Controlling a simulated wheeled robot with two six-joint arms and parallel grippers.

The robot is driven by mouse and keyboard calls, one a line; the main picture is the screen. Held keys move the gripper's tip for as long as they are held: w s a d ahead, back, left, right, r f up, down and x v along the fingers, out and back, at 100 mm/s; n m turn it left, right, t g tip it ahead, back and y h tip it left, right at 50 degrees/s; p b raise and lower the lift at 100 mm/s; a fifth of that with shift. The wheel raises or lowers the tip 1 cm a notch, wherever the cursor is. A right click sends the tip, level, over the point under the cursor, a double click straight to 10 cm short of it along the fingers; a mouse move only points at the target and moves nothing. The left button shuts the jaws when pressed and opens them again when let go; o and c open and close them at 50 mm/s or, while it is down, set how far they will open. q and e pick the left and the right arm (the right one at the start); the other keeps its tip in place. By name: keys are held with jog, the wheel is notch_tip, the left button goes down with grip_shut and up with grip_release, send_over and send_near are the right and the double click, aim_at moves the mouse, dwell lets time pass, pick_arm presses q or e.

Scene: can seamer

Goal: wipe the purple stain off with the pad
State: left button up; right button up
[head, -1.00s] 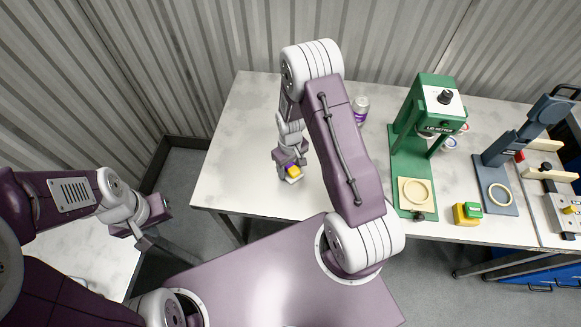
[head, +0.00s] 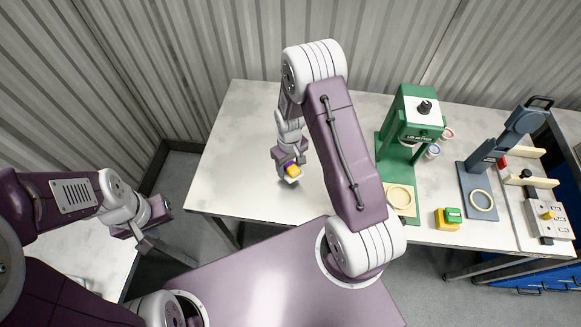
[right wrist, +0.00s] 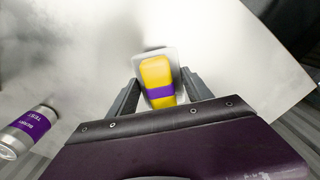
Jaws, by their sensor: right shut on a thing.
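The pad has a yellow grip with a purple band and a pale base; it shows in the head view (head: 292,171) and the right wrist view (right wrist: 156,72). My right gripper (head: 289,164) is shut on its grip, low over the left part of the white table (head: 235,150). In the right wrist view the pad lies between the two fingers (right wrist: 157,88). I see no purple stain on the bare tabletop; the pad, gripper and arm cover part of it. My left gripper (head: 144,242) is off the table at the left, and its jaw opening is unclear.
A silver can with a purple label (right wrist: 30,130) stands out in the right wrist view. In the head view, a green seamer (head: 408,135), a blue-grey press (head: 485,165), a yellow-green button box (head: 448,218) and a control box (head: 546,215) occupy the table's right.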

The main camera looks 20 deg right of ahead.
jog(key=shift+r+p, duration=0.7)
jog(key=shift+r, duration=0.5)
